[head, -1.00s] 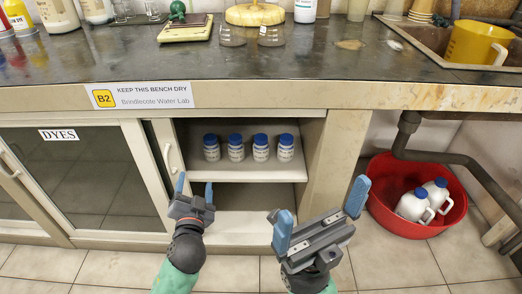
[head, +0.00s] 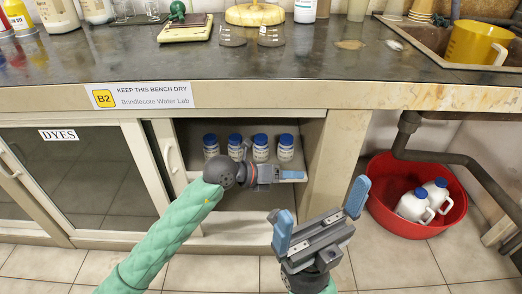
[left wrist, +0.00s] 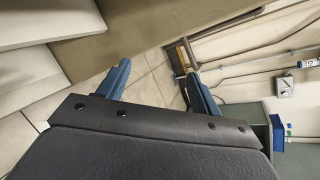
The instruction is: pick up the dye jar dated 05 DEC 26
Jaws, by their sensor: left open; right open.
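Several white dye jars with blue lids stand in a row on the open cupboard's shelf in the head view: the leftmost jar (head: 211,147), the second jar (head: 235,143), the third jar (head: 260,148) and the rightmost jar (head: 285,148). Their labels are too small to read a date. My left gripper (head: 291,176) is in front of the shelf, just below the jars, turned sideways to the right. In the left wrist view its fingers (left wrist: 160,85) are apart with nothing between them. My right gripper (head: 322,215) is open and empty, lower right, in front of the cupboard.
A sliding door marked DYES (head: 75,180) covers the cupboard's left part. A cabinet post (head: 336,160) bounds the opening on the right. The bench top (head: 300,60) overhangs the shelf. A red tub (head: 400,225) with white jugs stands on the floor at right.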

